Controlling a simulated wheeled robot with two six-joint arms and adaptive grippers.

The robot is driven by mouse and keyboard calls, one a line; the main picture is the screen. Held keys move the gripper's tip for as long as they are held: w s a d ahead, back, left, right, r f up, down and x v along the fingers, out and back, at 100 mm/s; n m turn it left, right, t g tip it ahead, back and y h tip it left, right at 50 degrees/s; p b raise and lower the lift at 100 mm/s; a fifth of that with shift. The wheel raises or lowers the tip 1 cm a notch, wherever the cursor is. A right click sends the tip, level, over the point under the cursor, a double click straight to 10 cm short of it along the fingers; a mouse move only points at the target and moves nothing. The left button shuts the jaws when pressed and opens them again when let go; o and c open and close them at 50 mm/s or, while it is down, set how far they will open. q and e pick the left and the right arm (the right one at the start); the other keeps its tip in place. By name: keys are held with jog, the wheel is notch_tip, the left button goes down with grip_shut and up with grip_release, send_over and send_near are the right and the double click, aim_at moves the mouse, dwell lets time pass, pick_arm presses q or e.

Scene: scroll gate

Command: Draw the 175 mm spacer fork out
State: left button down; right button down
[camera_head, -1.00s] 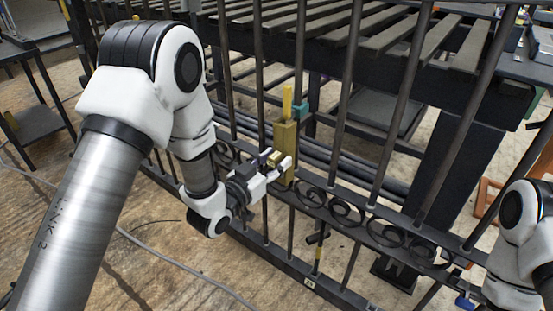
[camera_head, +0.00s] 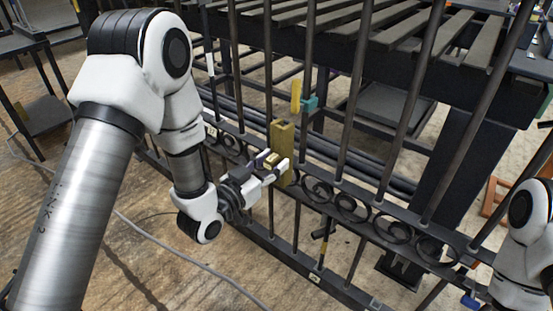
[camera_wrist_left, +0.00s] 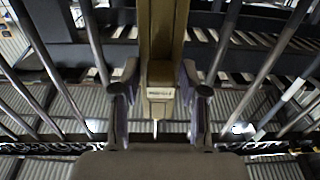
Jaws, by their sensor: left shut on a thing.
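The spacer fork (camera_head: 283,140) is a tall brass-coloured bar standing upright at the scroll gate (camera_head: 372,213), between two dark bars and just above the scroll rail. My left gripper (camera_head: 276,166) is shut on its small front block. In the left wrist view the fork (camera_wrist_left: 162,35) rises in the middle, and a block with a small unreadable label (camera_wrist_left: 160,93) sits between my two fingers (camera_wrist_left: 160,105). The fork's far side and lower end are hidden. My right arm shows at the right edge, but its gripper is out of view.
A yellow piece (camera_head: 296,95) with a teal part (camera_head: 309,104) shows behind the gate. A slatted dark rack (camera_head: 380,40) stands beyond. A dark fitting (camera_head: 323,229) hangs below the scrolls. A cable (camera_head: 180,257) lies on the open wooden floor at the left.

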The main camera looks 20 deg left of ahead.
pick_arm(q)
jog(key=shift+v, duration=3.1)
jog(key=shift+r, duration=0.1)
